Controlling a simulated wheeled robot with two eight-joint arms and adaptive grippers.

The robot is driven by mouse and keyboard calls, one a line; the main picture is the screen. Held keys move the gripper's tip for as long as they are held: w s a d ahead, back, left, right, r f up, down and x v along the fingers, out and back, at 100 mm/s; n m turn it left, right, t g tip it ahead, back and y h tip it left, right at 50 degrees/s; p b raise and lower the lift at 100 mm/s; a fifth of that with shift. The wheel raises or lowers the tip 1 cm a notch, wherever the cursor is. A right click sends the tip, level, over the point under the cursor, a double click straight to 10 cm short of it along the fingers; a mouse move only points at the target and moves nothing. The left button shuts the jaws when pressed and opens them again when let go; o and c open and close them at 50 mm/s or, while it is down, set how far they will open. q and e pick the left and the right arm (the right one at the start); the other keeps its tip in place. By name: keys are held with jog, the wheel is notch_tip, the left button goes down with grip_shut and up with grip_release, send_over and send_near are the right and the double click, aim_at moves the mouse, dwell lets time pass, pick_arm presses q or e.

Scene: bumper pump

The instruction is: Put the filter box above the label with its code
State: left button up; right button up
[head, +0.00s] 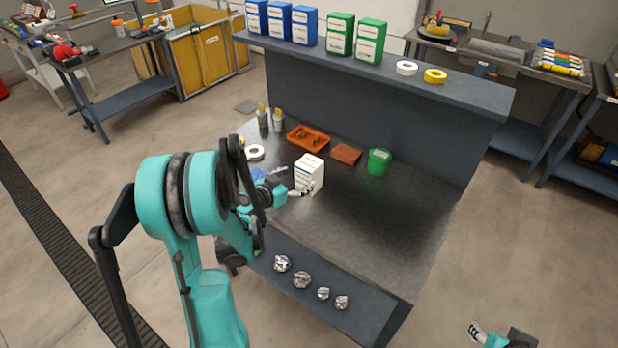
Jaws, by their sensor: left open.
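A white box with printed text (309,173), likely the filter box, stands upright on the dark workbench (370,230). My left gripper (302,190) is open at the near left side of this box. Its fingers overlap the box's lower part in the picture, and I cannot tell whether they touch it. Blue boxes (279,21) and green boxes (370,42) stand on the raised shelf (460,88). I cannot make out any code label. My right gripper (477,331) is partly in view at the bottom right, away from the bench.
An orange tray (308,138), a reddish-brown block (346,154) and a green cup (379,162) stand behind the box. White (406,68) and yellow (435,76) tape rolls lie on the shelf. Several crumpled silver balls (302,280) lie on the lower front ledge. The bench's right part is clear.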

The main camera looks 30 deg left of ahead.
pick_arm(q)
jog(key=x, duration=0.2)
jog(key=b+x, duration=0.2)
jog(key=x, duration=0.1)
jog(key=shift+w+d, duration=0.25)
jog(key=shift+d, duration=0.15)
jog(key=shift+w+f, duration=0.15)
jog(key=shift+w, duration=0.2)
jog(key=c, duration=1.8)
